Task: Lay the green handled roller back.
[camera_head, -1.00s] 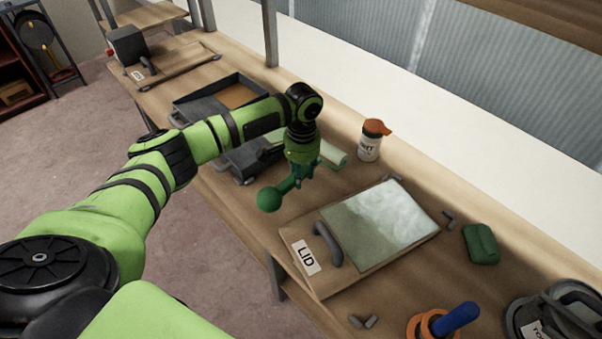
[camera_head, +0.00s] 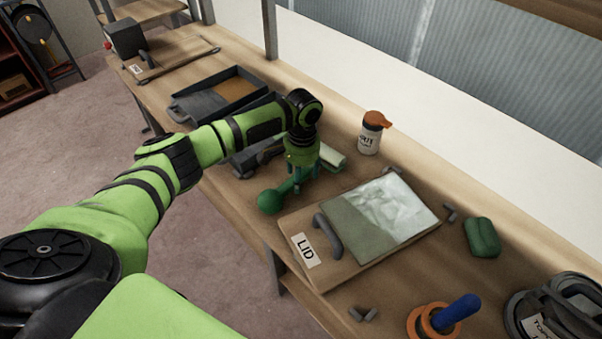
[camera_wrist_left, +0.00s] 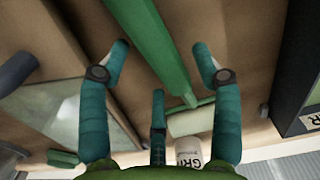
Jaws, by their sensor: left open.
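The green handled roller (camera_head: 271,200) lies on the bench just left of the lid board, its round green handle end toward the front. Its pale roller sleeve (camera_head: 331,160) is at the far end, partly behind my gripper. My left gripper (camera_head: 303,185) is low over the roller. In the left wrist view its fingers (camera_wrist_left: 160,62) are spread, with the green handle (camera_wrist_left: 150,45) running between them and a gap on each side. The pale sleeve (camera_wrist_left: 190,122) shows below the handle there. Whether the roller touches the bench along its full length is hidden.
The board marked LID (camera_head: 297,268) with a grey handle lies close to the right. A white bottle with an orange top (camera_head: 371,135) stands behind. A dark tray (camera_head: 190,108) lies to the left. A green block (camera_head: 482,238) and an orange ring (camera_head: 421,322) are further right.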

